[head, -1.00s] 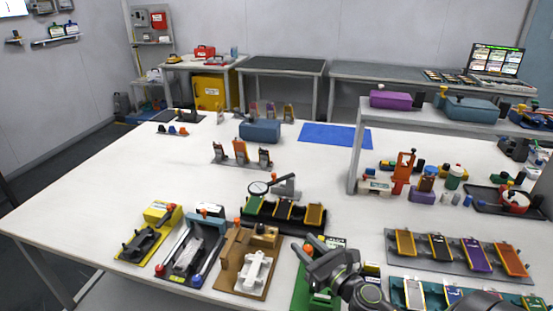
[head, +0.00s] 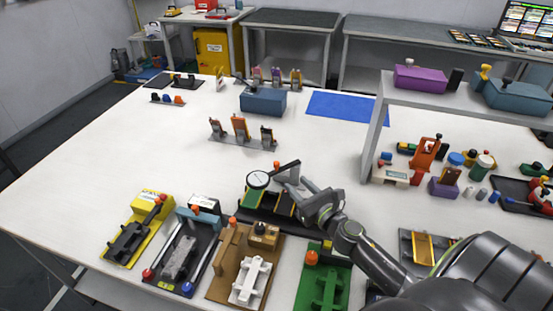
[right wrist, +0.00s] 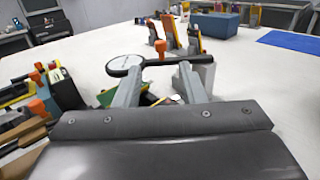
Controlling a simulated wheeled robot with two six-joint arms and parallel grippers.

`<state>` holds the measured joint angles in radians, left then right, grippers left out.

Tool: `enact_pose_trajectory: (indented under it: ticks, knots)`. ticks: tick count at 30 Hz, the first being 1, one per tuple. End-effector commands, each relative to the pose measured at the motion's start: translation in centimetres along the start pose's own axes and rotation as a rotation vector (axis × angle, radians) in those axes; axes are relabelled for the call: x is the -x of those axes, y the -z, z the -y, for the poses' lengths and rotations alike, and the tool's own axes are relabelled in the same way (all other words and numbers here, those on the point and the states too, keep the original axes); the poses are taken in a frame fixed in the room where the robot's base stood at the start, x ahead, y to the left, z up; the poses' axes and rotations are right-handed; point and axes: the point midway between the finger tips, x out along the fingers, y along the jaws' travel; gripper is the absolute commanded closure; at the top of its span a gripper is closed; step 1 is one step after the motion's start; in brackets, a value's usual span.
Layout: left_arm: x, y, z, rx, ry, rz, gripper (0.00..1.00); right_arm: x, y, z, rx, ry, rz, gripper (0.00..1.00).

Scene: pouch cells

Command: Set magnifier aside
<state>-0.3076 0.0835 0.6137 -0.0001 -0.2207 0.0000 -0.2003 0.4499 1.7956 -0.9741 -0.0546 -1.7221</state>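The magnifier (head: 259,180) has a round, pale lens in a dark rim and a dark handle. It lies over the back of a black tray (head: 248,217) with several slots, its handle to the right. My right gripper (head: 292,186) is at the handle's near side. In the right wrist view, the magnifier's lens (right wrist: 125,65) is at the left and its handle runs right across the fingertips. My right gripper (right wrist: 160,72) has its fingers apart, with nothing visibly clamped between them. Whether they touch the handle cannot be told. My left gripper is not in view.
Several fixtures stand along the front, including a yellow one (head: 137,232), a brown one (head: 238,270) and a green one (head: 323,275). A shelf (head: 440,95) with purple and teal cases stands at right. Bare white table (head: 180,150) and a blue mat (head: 345,106) lie further back.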

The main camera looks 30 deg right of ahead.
Motion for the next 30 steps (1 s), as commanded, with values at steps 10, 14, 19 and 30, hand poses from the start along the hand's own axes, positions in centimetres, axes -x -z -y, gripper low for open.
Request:
enact_pose_trajectory:
  ticks: [10,14,19,30]
  knots:
    - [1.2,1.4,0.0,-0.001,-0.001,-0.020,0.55,-6.7,-0.1,0.0,-0.001,0.000,0.001,0.63]
    - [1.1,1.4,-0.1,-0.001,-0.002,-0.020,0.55,-8.8,-0.1,0.0,-0.001,0.000,0.001,0.63]
    - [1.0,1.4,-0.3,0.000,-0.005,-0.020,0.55,-10.8,0.0,0.0,0.000,-0.001,0.001,0.63]
    - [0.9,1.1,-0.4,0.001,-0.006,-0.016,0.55,-11.8,0.0,0.0,-0.001,0.000,0.000,0.63]
